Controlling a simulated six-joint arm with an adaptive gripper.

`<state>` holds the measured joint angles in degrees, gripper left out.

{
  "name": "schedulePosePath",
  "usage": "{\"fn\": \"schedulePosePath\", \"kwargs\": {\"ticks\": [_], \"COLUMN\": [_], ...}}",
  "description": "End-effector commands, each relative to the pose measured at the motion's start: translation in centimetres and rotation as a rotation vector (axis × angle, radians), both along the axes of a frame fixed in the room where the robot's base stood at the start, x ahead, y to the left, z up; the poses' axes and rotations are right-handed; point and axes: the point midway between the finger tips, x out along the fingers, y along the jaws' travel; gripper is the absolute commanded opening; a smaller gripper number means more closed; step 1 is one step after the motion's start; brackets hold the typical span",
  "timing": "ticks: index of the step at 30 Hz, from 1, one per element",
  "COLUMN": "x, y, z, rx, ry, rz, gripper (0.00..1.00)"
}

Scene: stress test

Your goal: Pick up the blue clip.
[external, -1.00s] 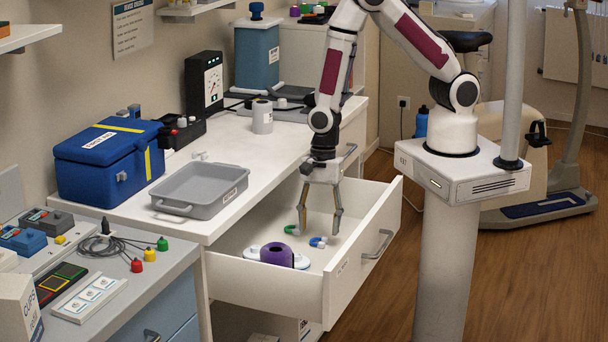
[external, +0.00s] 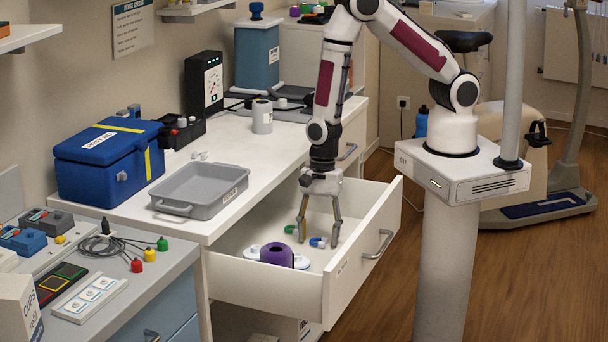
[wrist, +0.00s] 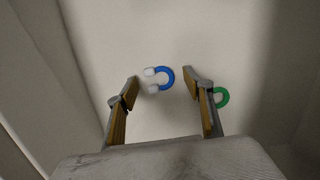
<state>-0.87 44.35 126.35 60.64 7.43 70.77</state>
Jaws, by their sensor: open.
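The blue clip (external: 317,242) lies on the floor of the open drawer (external: 345,262). It is a small C-shaped ring with pale tips, and it shows in the wrist view (wrist: 169,79) with its opening to the left. My gripper (external: 318,240) is inside the drawer, pointing down, its fingers open and empty. In the wrist view the clip lies ahead of and between the two fingertips (wrist: 161,80), nothing touching it. I cannot tell the exact height of the fingertips above the drawer floor. A green clip (external: 290,229) lies close by, partly hidden behind the right finger in the wrist view (wrist: 223,97).
The drawer walls stand around my gripper.

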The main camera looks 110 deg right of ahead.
Motion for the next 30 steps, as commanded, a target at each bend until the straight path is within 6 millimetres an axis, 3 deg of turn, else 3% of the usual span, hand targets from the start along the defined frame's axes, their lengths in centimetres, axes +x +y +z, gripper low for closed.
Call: {"fn": "schedulePosePath", "kwargs": {"ticks": [9, 13, 30], "x": [-0.01, -0.01, 0.0], "y": [0.0, 0.0, 0.02], "z": [0.01, 0.01, 0.17], "rx": [0.0, 0.0, 0.001], "ry": [0.0, 0.0, -0.001], "rz": [0.0, 0.0, 0.001], "gripper": [0.51, 0.23, 0.23]}}
